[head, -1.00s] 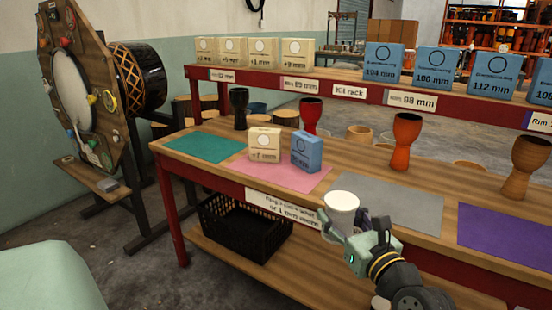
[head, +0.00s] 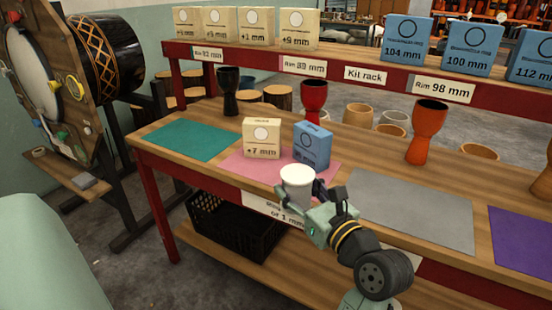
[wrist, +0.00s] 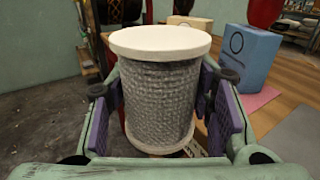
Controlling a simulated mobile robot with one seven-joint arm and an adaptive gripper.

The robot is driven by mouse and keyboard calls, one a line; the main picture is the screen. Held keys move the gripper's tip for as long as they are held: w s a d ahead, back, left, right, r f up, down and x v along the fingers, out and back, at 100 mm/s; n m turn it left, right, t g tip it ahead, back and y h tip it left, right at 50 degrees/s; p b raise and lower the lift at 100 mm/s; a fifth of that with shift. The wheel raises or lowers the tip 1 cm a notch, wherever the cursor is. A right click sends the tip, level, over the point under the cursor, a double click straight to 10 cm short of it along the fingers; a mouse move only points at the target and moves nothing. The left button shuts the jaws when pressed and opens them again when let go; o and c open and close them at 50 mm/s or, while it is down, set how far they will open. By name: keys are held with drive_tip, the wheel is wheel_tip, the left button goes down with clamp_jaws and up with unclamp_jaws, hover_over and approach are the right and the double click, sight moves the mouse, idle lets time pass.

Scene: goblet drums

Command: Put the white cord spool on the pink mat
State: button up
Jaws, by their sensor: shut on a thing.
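The white cord spool (head: 297,184) is upright in my gripper (head: 315,205), in front of the table's front edge in the head view. In the wrist view the spool (wrist: 160,88) shows white end discs and grey woven cord, with purple finger pads of my gripper (wrist: 165,115) on both sides. The pink mat (head: 238,165) lies on the table behind the spool. A cream box (head: 262,138) and a blue box (head: 312,145) stand on the mat. The spool hides part of the mat's front right area.
A teal mat (head: 188,140) lies left of the pink one, a grey mat (head: 410,203) right, and a purple mat (head: 525,238) farther right. Goblet drums, including a red one (head: 313,102), stand along the back. A black basket (head: 235,228) sits on the lower shelf.

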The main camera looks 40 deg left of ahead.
drive_tip(key=shift+w+a, duration=0.35)
drive_tip(key=shift+a, duration=0.15)
drive_tip(key=w+a, duration=0.3)
drive_tip(key=w, duration=0.1)
drive_tip(key=w+a+f+p, duration=0.1)
drive_tip(key=w+a, duration=0.2)
drive_tip(key=w, duration=0.1)
drive_tip(key=w+a+p, duration=0.1)
drive_tip(key=w+a, duration=0.2)
drive_tip(key=w, duration=0.1)
drive_tip(key=shift+a+f, duration=0.2)
drive_tip(key=shift+f, duration=1.75)
drive_tip(key=shift+f, duration=0.2)
drive_tip(key=o, duration=1.3)
